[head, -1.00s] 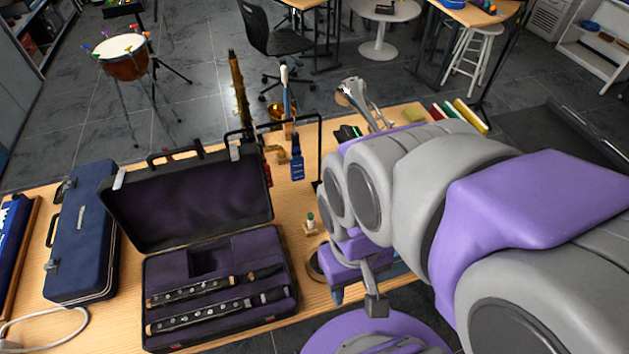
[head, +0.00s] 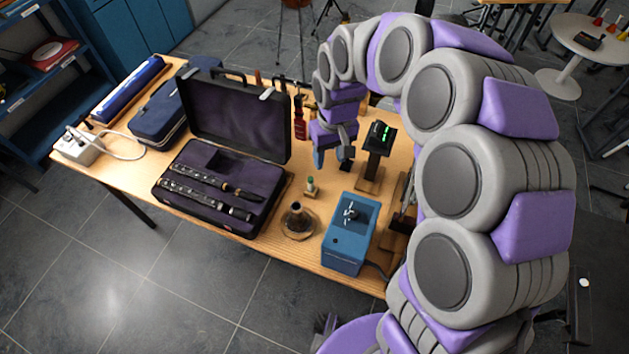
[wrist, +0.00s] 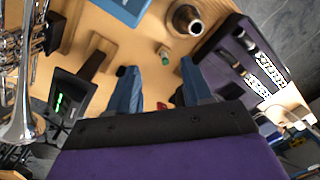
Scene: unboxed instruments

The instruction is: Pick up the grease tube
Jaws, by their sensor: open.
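The grease tube (head: 310,184) appears to be the small pale tube with a green cap, standing upright on a small wooden block on the table. It also shows in the wrist view (wrist: 164,58), roughly midway between the fingertips and beyond them. My gripper (head: 332,163) is open and empty, pointing down above the table, behind and slightly right of the tube in the head view. Its two blue fingers (wrist: 160,78) are spread apart in the wrist view, and neither seems to touch the tube.
An open black case (head: 170,207) with dark instrument pieces lies left of the tube. A black device with a green display (head: 379,137) is right of my gripper. A trumpet (wrist: 22,85) shows left.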

